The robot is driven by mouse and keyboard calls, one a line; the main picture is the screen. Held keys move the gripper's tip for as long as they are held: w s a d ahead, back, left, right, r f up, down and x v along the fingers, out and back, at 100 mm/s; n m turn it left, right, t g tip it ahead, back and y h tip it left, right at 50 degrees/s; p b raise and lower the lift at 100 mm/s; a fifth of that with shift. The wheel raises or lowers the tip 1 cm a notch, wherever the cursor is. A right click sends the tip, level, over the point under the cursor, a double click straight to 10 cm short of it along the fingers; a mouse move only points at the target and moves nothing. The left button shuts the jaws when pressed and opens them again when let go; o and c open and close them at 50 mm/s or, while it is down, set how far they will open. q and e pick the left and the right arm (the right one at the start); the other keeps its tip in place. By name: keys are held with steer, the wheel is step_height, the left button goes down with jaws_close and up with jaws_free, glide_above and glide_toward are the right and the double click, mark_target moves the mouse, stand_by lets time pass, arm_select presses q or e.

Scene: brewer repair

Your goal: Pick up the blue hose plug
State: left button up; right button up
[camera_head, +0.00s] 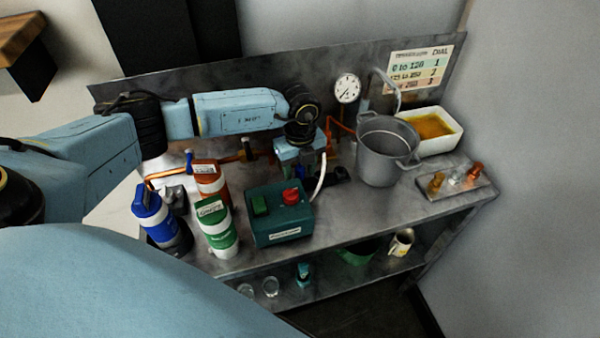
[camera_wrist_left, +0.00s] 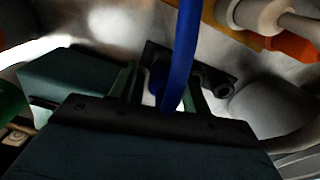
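My left gripper (camera_head: 303,170) points down over the middle of the bench, behind the green switch box. In the left wrist view the left gripper's fingers (camera_wrist_left: 165,92) stand apart. A small dark blue piece, which looks like the blue hose plug (camera_wrist_left: 156,80), shows in the gap between them, by a black bracket (camera_wrist_left: 215,78). Light surface shows between the left finger and the plug. A long blue strip (camera_wrist_left: 187,45) crosses in front and hides part of the gap. In the head view the plug is mostly hidden by the gripper. My right gripper is not in view.
The green switch box (camera_head: 281,228) with a red button stands in front of the gripper. A white hose (camera_head: 320,180) runs close beside it. A grey pot (camera_head: 387,155) is to the right. Blue (camera_head: 157,222), green (camera_head: 217,232) and orange (camera_head: 209,180) containers stand left.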

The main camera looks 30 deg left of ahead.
mark_target(300, 166)
arm_select(q)
steer(key=c, duration=0.7)
jaws_close()
step_height(300, 166, up, 10)
steer(key=shift+r, duration=0.1)
steer(key=shift+r+p, duration=1.4)
steer(key=shift+r, duration=0.55)
